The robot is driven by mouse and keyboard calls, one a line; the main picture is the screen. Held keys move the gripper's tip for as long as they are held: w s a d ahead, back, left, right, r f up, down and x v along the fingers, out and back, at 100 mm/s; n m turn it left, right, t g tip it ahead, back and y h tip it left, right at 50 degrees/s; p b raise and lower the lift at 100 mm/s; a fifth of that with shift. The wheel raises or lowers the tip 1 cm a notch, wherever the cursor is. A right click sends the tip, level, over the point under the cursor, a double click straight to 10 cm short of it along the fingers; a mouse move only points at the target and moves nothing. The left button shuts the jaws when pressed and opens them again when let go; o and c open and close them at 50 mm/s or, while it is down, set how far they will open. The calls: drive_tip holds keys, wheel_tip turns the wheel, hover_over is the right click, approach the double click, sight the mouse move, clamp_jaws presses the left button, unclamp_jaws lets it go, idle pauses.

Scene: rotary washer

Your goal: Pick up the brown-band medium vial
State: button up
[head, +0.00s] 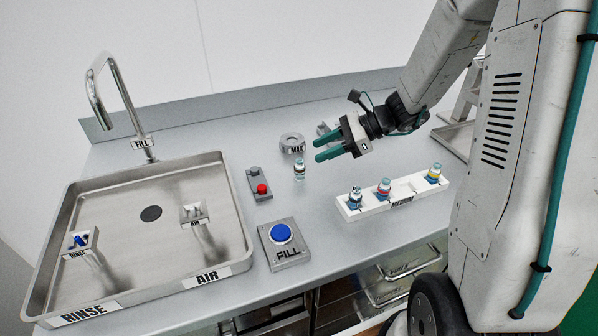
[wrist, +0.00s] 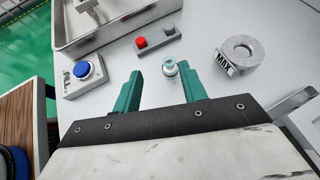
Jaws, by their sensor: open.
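A small vial (head: 299,169) with a pale teal top and a dark, brownish band stands upright and alone on the grey counter. The band is small, so its colour is hard to be sure of. In the wrist view the vial (wrist: 169,68) shows near the tip of the right finger. My gripper (head: 319,149) has teal fingers spread apart with nothing between them. In the head view it is to the right of the vial and seems above the counter. In the wrist view my gripper (wrist: 160,70) points toward the vial; contact is not visible.
A white rack (head: 408,191) marked MEDIUM holds vials with blue, red and yellow bands. A grey MAX ring (head: 292,143) stands behind the lone vial. A red-button box (head: 259,184), blue FILL button (head: 282,234) and steel sink (head: 150,270) lie left.

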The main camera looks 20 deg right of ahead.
sight(297, 162)
drive_tip(key=shift+m, duration=0.6)
drive_tip(key=x, duration=0.5)
drive_tip(key=w+d+f+x, duration=0.1)
drive_tip(key=x, duration=0.2)
drive_tip(key=shift+f, duration=0.1)
drive_tip(key=shift+d+t, duration=0.1)
drive_tip(key=shift+t, duration=0.2)
clamp_jaws()
